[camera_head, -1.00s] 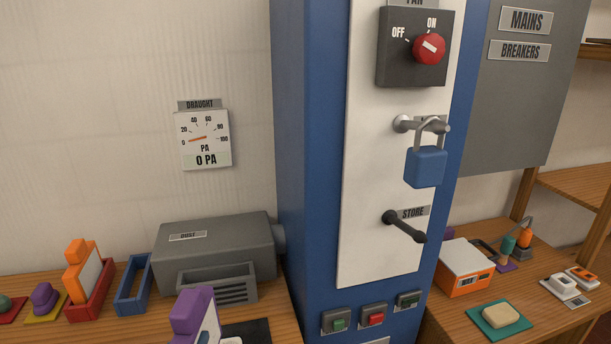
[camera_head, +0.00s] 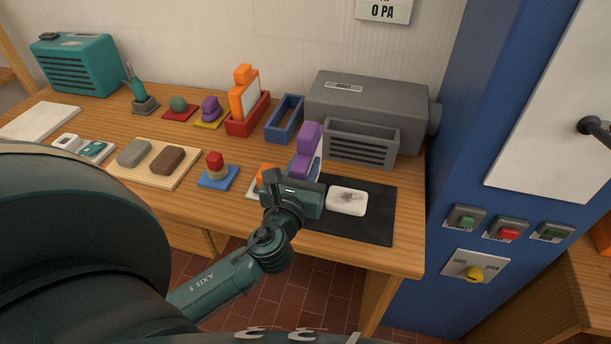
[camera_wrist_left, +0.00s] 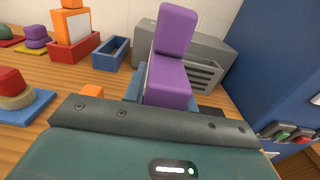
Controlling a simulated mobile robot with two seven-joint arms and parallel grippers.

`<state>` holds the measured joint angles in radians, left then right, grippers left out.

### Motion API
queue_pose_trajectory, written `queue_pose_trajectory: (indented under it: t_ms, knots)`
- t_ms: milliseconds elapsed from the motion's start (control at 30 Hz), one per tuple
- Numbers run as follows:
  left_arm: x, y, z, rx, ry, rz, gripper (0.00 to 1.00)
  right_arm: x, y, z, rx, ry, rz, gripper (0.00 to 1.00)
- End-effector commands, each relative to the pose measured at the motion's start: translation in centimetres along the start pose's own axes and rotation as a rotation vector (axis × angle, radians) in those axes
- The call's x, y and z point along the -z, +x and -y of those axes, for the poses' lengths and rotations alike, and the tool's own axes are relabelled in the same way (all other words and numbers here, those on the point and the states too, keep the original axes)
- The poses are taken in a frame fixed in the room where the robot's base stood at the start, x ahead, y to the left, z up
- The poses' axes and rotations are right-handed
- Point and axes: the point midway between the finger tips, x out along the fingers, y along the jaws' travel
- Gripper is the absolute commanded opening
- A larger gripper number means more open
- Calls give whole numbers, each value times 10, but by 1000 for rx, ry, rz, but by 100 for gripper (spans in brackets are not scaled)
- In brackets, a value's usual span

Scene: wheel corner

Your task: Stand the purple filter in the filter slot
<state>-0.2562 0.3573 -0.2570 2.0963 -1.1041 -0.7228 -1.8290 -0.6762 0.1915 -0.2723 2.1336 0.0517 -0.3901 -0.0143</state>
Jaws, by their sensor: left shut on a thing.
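The purple filter (camera_head: 306,152), a stepped purple block with a pale panel at its side, stands upright in my left gripper (camera_head: 300,188). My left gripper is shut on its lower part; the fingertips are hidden. In the left wrist view the filter (camera_wrist_left: 172,62) rises beyond the gripper's edge. The filter slot, seemingly the grey louvred open-topped holder (camera_head: 361,145) on the front of the grey DUST box (camera_head: 368,98), is behind and right of the filter. The filter appears apart from it. My right gripper is not in view.
An empty blue holder (camera_head: 285,119) and a red holder (camera_head: 247,121) with an orange filter (camera_head: 244,93) stand left of the box. A dark mat (camera_head: 376,218) with a smudged white block (camera_head: 347,201) lies at front right. The blue cabinet (camera_head: 463,130) bounds the right.

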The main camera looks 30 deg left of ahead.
Motion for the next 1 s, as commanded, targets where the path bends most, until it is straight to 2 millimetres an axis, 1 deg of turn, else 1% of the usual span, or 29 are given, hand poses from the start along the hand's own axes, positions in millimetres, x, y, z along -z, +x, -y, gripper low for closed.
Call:
queue_pose_trajectory:
  t_ms: [33, 100, 333, 467, 500, 700, 767, 1000]
  knots:
    - [12, 0, 0, 0, 1, -2, 1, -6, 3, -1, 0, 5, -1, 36]
    - [18, 0, 0, 1, 1, -1, 1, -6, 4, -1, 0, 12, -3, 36]
    - [17, 0, 0, 2, -1, 1, 1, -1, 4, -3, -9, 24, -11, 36]
    - [21, 0, 0, 1, 0, 1, 1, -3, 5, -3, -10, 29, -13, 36]
    - [21, 0, 0, 1, 0, 0, 29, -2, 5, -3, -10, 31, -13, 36]
    - [21, 0, 0, 1, 0, 0, 45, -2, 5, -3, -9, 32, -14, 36]
    - [21, 0, 0, 2, 0, 0, 49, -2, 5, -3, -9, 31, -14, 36]
    - [19, 0, 0, 2, -1, 0, 49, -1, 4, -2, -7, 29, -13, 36]
